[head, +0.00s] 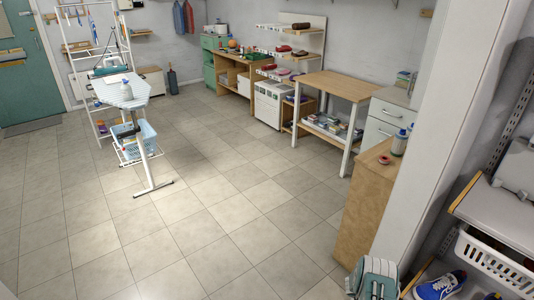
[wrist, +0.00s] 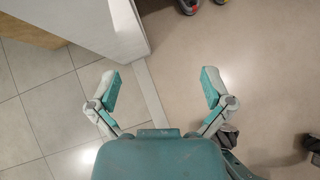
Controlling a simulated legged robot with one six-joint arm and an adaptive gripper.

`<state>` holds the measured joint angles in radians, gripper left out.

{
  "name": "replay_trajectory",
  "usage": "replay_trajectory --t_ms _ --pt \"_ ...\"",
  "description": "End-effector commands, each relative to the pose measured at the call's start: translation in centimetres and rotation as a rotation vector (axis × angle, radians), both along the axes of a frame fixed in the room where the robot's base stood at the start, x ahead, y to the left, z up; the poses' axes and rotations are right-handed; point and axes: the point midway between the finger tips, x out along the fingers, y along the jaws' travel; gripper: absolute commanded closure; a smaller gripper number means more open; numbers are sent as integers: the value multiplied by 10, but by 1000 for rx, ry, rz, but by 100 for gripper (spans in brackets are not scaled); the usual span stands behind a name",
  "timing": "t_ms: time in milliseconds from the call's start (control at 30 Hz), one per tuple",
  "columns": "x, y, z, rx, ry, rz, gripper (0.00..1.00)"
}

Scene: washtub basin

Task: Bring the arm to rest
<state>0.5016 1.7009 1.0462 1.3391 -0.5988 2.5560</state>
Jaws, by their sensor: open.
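My gripper (wrist: 160,88) is open in the wrist view, its two teal-padded fingers wide apart with nothing between them. It points down over bare floor, beside the end of a white wall (wrist: 118,30). In the head view, a teal and grey part of my arm (head: 375,278) shows at the bottom edge, right of centre. The fingertips cannot be made out there.
A wooden-topped cabinet (head: 362,205) and a white pillar (head: 432,130) stand close by. Shelves at right hold a white basket (head: 490,262) and a blue shoe (head: 440,285). An ironing board (head: 120,92) stands at left. The tiled floor (head: 220,210) between is clear.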

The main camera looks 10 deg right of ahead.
Motion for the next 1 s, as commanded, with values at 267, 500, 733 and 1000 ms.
replay_trajectory --t_ms 267,500,733,1000 --pt "40 7 44 -5 32 163 0" --pt "88 24 107 -25 83 396 0" --pt "145 61 211 -92 178 781 0" --pt "176 128 337 -245 323 1252 0"
